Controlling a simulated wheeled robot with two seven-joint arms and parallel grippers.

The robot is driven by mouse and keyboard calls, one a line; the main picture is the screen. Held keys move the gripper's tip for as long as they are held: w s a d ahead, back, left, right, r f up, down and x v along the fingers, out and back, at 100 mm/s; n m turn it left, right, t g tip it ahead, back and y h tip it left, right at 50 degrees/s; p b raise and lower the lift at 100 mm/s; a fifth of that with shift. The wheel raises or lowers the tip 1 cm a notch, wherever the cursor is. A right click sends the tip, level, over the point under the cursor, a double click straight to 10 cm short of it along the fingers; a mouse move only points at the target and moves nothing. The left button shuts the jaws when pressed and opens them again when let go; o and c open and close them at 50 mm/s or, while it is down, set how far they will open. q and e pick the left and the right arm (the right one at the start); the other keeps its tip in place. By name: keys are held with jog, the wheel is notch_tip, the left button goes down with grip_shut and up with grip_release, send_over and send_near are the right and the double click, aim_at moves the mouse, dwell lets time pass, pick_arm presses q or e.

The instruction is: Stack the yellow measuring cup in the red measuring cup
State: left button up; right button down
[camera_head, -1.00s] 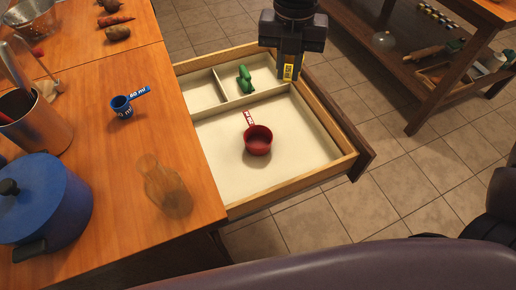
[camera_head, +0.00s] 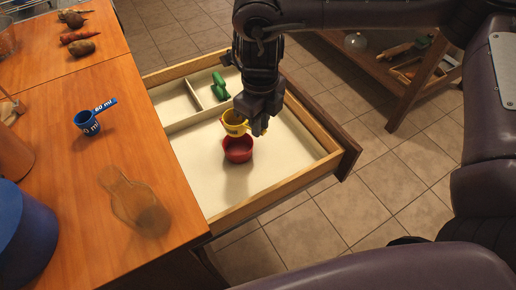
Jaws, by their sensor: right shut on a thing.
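The red measuring cup (camera_head: 238,151) sits in the large compartment of the open drawer (camera_head: 281,184). The yellow measuring cup (camera_head: 233,124) is just above and behind it in the picture, overlapping the red cup's far rim; I cannot tell whether they touch. My right gripper (camera_head: 258,124) is shut on the yellow cup at its right side. The gripper hides the yellow cup's handle. The red cup's handle is hidden too. My left gripper is not in view.
A green measuring cup (camera_head: 219,88) lies in a small back compartment of the drawer. On the wooden counter (camera_head: 120,160) are a blue measuring cup (camera_head: 88,122), a clear glass bottle (camera_head: 135,202), a blue pot (camera_head: 22,235) and several vegetables. The drawer's front right is clear.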

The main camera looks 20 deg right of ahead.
notch_tip(320, 180, down, 9)
jog(key=shift+f, duration=0.25)
dwell(0.3)
jog(key=shift+f, duration=0.2)
jog(key=c, duration=1.4)
grip_release()
jog(key=shift+o, duration=0.2)
jog(key=shift+r, duration=0.1)
